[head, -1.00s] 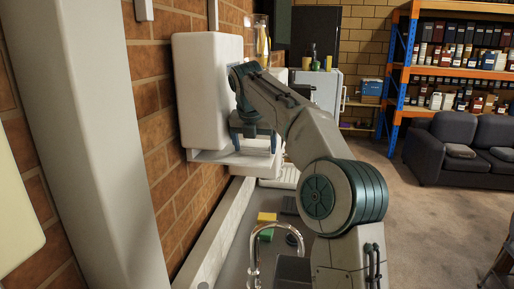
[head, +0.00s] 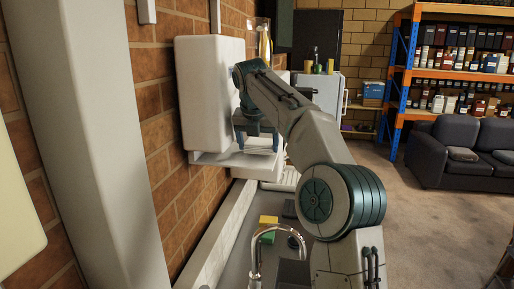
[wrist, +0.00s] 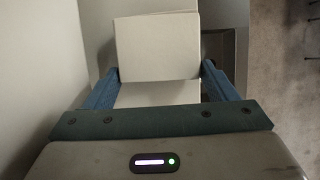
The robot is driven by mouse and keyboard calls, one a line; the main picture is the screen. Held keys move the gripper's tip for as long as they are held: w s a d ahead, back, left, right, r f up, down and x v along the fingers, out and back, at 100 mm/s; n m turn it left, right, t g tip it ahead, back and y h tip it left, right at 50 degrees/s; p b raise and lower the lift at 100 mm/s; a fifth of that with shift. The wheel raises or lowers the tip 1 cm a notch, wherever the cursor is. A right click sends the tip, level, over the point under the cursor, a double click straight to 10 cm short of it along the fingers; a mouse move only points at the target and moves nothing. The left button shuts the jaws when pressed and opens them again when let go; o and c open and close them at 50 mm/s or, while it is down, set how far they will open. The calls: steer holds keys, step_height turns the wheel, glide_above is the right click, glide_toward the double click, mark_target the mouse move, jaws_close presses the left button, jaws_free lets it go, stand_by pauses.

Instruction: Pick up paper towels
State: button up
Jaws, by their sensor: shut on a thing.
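The paper towels are a white folded stack (wrist: 158,45) between my fingertips in the wrist view. In the head view they are hard to tell from the white tray around them. My gripper (wrist: 160,70) has its two blue fingers against the left and right sides of the stack, shut on it. In the head view my gripper (head: 259,143) points down at the open lower tray of a white wall dispenser (head: 208,95). My arm hides part of the dispenser's right side.
A brick wall (head: 155,100) runs close on the left. Below is a sink counter with a curved tap (head: 256,262) and a yellow and green sponge (head: 267,228). A shelf rack (head: 400,70) and dark sofa (head: 450,150) stand far right. Open floor lies between.

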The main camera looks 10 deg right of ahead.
mark_target(258, 145)
steer(key=shift+w+r, duration=0.15)
steer(key=shift+r, duration=2.65)
steer(key=s+d+b, duration=0.2)
steer(key=s+d, duration=0.2)
steer(key=d, duration=0.5)
steer(key=s+d+b, duration=0.2)
steer(key=s+d, duration=0.2)
steer(key=d, duration=0.5)
steer(key=shift+o, duration=0.3)
